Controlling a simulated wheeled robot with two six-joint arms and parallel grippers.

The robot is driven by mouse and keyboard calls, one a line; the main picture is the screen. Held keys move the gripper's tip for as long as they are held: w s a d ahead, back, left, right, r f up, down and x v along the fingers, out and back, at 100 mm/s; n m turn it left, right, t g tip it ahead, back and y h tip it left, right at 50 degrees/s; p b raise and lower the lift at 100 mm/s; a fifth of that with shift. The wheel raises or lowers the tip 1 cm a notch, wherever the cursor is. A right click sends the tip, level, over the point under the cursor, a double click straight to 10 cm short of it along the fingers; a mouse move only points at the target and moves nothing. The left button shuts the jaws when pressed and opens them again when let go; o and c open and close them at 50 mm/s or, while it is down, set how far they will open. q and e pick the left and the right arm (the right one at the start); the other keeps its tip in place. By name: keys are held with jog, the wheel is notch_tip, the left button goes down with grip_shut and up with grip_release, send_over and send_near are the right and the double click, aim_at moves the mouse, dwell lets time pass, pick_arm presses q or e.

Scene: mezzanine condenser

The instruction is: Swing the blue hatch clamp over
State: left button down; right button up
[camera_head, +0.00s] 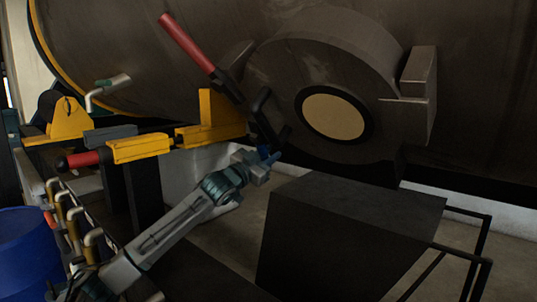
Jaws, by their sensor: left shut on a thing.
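The round hatch (377,72) is a dark grey-brown ring with a tan disc in its middle, set on the large dark vessel. A small blue part, which looks like the blue hatch clamp (264,152), shows at the hatch's lower left, below a dark bent handle (260,105). My left gripper (272,158) reaches up from the lower left and is shut on the blue clamp. The gripper hides much of the clamp, and its exact angle is hard to tell. My right gripper is not in view.
A red-handled lever (187,43) slants above. A yellow bracket (219,117) and a yellow bar with a red grip (84,159) lie left of the clamp. A dark box (340,235) stands below the hatch, with a dark rail frame (470,252) at right. A blue drum (27,255) stands at lower left.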

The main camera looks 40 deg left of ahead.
pick_arm(q)
jog(key=shift+w+d+f+h, duration=0.1)
jog(key=shift+d+f+h, duration=0.2)
jog(key=shift+d, duration=0.2)
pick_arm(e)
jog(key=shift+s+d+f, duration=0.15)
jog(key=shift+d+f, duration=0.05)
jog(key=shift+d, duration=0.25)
pick_arm(q)
jog(key=c, duration=1.2)
grip_release()
jog(key=shift+d+r, duration=0.1)
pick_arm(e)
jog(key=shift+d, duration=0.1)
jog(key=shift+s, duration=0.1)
